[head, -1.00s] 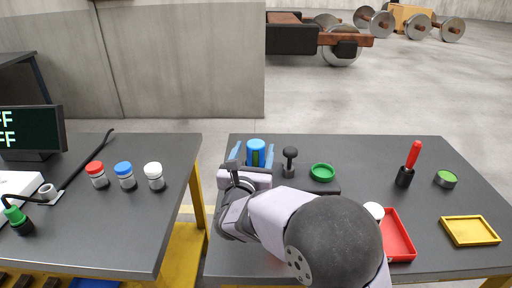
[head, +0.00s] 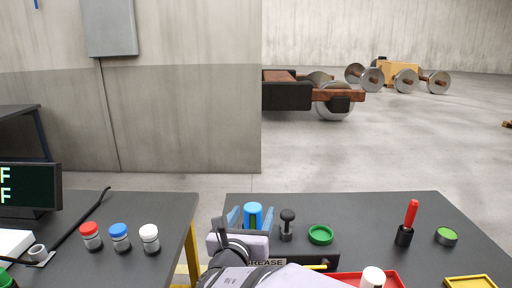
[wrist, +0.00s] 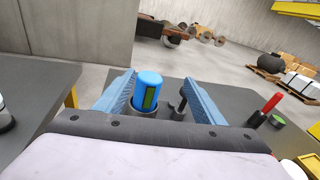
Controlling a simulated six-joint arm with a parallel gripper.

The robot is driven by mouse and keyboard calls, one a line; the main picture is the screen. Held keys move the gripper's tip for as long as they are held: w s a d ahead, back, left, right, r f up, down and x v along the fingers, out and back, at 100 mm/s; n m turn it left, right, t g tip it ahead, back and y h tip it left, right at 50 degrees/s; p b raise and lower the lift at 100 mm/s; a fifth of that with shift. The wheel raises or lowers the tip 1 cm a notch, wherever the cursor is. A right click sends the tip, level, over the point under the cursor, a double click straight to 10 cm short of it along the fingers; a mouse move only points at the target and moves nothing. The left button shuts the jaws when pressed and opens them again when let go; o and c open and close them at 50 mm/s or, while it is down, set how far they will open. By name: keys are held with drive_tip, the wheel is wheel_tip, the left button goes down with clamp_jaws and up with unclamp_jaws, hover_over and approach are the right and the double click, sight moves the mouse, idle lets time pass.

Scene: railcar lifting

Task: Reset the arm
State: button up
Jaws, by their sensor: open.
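My gripper (head: 251,218) is over the right-hand table in the head view. Its two blue fingers stand wide apart, and they also show in the wrist view (wrist: 160,95). A blue cylinder with a green stripe (head: 253,214) stands upright between or just beyond the fingers; it also shows in the wrist view (wrist: 148,88). The jaws are open and I see no grip on the cylinder. I cannot tell how far it is from each finger. My arm hides part of the table's front.
Right table (head: 365,227) holds a dark knobbed post (head: 287,222), green ring (head: 320,234), red-handled tool (head: 409,222), green-topped tin (head: 446,236), red tray (head: 392,282), white-topped jar (head: 373,277) and yellow tray (head: 470,283). Left table (head: 170,262) holds red- (head: 91,236), blue- (head: 120,237) and white-capped (head: 149,238) jars.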

drive_tip(key=s+d+f+m+g+h+p, duration=0.1)
drive_tip(key=s+d+f+m+g+h, duration=0.1)
drive_tip(key=s+d, duration=0.5)
drive_tip(key=s+d+f+m+g+h+p, duration=0.1)
drive_tip(key=s+d+f+m+g+h, duration=0.1)
drive_tip(key=s+d+f+m+g, duration=0.3)
drive_tip(key=s+d+f+m+g+h+p, duration=0.1)
drive_tip(key=s+d+f+m+g, duration=0.3)
drive_tip(key=s+d+m, duration=0.4)
drive_tip(key=shift+s+d+g+h+p, duration=0.2)
drive_tip(key=shift+s+d+g+h, duration=0.05)
drive_tip(key=shift+d, duration=0.5)
drive_tip(key=shift+s+d+g+h+p, duration=0.2)
drive_tip(key=shift+d+g+h, duration=0.05)
drive_tip(key=shift+d, duration=0.5)
drive_tip(key=s+d+f+m+g+y+b, duration=0.1)
drive_tip(key=s+d+f+m+g, duration=0.1)
drive_tip(key=s+f+m+g, duration=0.45)
drive_tip(key=s+a+f+m+t+y+b, duration=0.25)
drive_tip(key=a+f+m+y+b, duration=0.5)
drive_tip(key=m, duration=0.65)
wheel_tip(320, 180, up, 18)
drive_tip(key=a+y+p, duration=0.1)
drive_tip(key=p, duration=2)
drive_tip(key=shift+w+a+r+n, duration=0.2)
drive_tip(key=shift+w+n, duration=0.05)
drive_tip(key=shift+n, duration=0.2)
